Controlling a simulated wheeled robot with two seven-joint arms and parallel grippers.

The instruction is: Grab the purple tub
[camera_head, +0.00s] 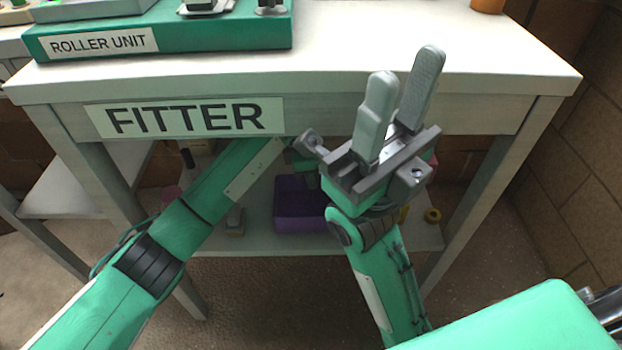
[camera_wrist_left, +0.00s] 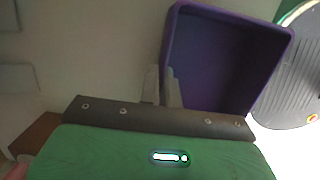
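The purple tub (camera_head: 298,205) sits on the lower shelf under the table in the head view, partly hidden behind my right arm. In the left wrist view the open-topped purple tub (camera_wrist_left: 225,60) fills the upper middle. My left gripper (camera_wrist_left: 162,88) has one finger outside the tub's left wall and one inside, close against it, so it looks shut on that wall. In the head view the left gripper is mostly hidden under the tabletop. My right gripper (camera_head: 405,85) points up in front of the table edge, fingers apart and empty.
The table (camera_head: 430,40) with a FITTER label (camera_head: 185,117) overhangs the lower shelf (camera_head: 265,243). A green roller unit tray (camera_head: 210,38) stands on top. A yellow ring (camera_head: 432,215) lies on the shelf's right. A brick wall (camera_head: 575,140) is at right.

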